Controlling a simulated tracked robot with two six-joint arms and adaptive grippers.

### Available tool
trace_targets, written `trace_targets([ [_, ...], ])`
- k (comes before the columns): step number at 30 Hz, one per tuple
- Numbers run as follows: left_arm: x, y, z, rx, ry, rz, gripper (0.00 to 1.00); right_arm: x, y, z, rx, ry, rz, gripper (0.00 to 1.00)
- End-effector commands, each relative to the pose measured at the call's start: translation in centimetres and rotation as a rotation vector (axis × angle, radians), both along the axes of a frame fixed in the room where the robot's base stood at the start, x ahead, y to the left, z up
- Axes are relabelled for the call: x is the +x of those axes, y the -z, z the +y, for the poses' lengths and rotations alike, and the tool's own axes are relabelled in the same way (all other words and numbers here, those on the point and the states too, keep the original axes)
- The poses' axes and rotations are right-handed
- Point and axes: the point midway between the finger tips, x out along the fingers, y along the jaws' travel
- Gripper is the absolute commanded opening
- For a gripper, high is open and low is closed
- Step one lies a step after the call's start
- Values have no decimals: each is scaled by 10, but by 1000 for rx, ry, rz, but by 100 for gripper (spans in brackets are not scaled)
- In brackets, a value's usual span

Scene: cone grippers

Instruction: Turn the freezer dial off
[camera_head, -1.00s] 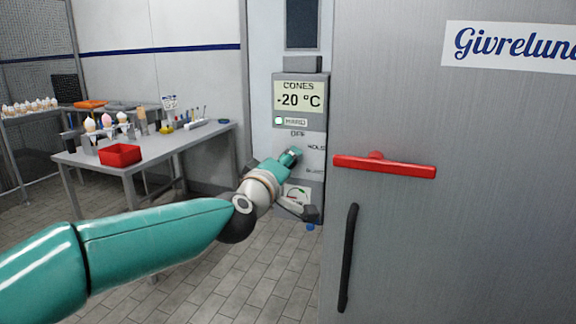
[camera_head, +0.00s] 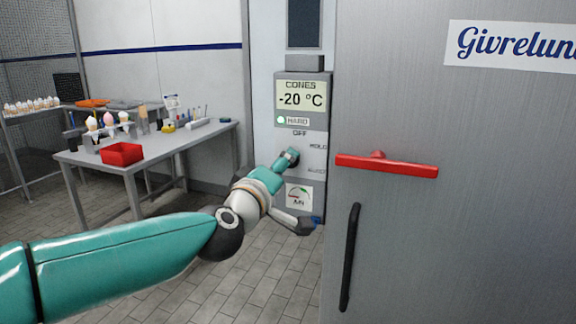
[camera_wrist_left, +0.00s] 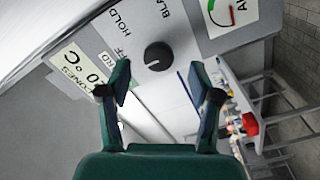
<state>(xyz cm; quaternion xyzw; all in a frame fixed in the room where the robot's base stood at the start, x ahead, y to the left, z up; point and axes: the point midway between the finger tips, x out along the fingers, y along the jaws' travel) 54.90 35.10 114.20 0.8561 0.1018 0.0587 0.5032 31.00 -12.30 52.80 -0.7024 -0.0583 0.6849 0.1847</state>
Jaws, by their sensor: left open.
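The freezer's grey control panel (camera_head: 314,142) shows "CONES -20 °C" and, below it, an OFF label and further settings. In the left wrist view the dial (camera_wrist_left: 158,56) is a round black knob with a small pale mark, beside the OFF and HOLD labels. Which setting the mark points to is hard to tell. My left gripper (camera_wrist_left: 160,84) is open and empty; the dial lies just beyond its fingertips, between their lines, with no visible contact. In the head view my left gripper (camera_head: 289,158) is in front of the panel and largely hides the dial area. My right gripper is not in view.
The steel freezer door (camera_head: 480,240) with a red lever (camera_head: 388,165) and black handle (camera_head: 349,258) stands close to the right. A table (camera_head: 200,138) with cones and a red box (camera_head: 122,153) is at left. A gauge (camera_head: 299,195) sits low on the panel.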

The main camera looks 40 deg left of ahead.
Motion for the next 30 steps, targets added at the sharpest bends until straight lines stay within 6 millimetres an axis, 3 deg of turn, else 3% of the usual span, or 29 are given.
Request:
trace_targets([
  [6, -45, -1, -11, -1, 1, -4, 63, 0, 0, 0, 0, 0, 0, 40],
  [12, -70, 0, -17, 0, 0, -1, 63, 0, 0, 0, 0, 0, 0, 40],
  [30, -76, 1, -19, 0, 0, 1, 63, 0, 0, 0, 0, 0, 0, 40],
])
